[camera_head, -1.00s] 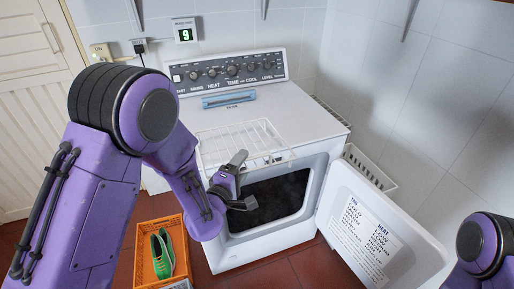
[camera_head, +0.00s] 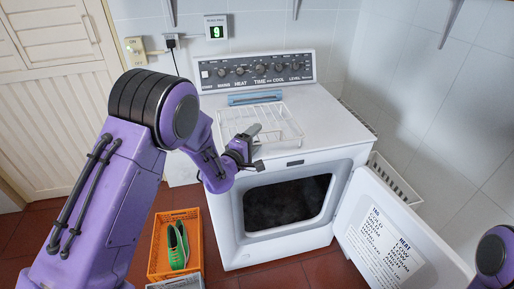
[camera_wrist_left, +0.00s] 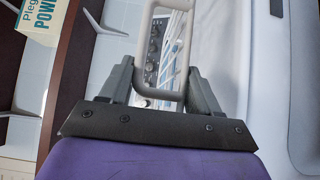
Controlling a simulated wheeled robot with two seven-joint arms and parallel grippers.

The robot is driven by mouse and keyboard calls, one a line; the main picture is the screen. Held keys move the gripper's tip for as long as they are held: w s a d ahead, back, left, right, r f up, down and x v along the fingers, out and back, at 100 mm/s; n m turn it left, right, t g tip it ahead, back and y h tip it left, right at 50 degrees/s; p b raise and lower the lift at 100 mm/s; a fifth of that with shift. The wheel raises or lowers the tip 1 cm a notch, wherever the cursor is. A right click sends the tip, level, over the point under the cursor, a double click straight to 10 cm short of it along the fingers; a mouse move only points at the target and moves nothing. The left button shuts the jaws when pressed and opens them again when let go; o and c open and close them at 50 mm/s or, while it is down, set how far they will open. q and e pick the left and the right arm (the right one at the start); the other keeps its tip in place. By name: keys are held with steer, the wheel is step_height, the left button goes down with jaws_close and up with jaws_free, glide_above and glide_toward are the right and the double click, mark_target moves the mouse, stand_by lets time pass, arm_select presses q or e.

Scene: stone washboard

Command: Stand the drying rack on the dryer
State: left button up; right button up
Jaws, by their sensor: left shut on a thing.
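The white wire drying rack (camera_head: 282,123) lies roughly flat over the front left part of the white dryer's top (camera_head: 335,118). I cannot tell whether it touches the surface. My left gripper (camera_head: 250,142) is at the rack's front edge, above the dryer's open doorway. In the left wrist view the gripper (camera_wrist_left: 162,92) is shut on a pale loop of the drying rack (camera_wrist_left: 165,90), between its two fingers. My right gripper is out of view.
The dryer door (camera_head: 385,225) hangs open to the right. A light blue strip (camera_head: 255,98) lies near the control panel (camera_head: 258,70). An orange crate (camera_head: 155,262) with green shoes (camera_head: 178,245) stands on the floor at left. A white basket (camera_head: 395,180) is beside the dryer.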

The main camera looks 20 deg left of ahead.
arm_select(q)
steer(key=w+a, duration=0.1)
steer(key=w, duration=0.1)
steer(key=w+a+b, duration=0.1)
steer(key=w, duration=0.1)
steer(key=shift+a+f, duration=0.1)
steer(key=shift+a, duration=0.25)
steer(key=shift+f+b, duration=0.4)
steer(key=shift+f, duration=0.6)
steer(key=o, duration=1.4)
steer(key=shift+s, duration=0.1)
steer(key=shift+o, duration=0.2)
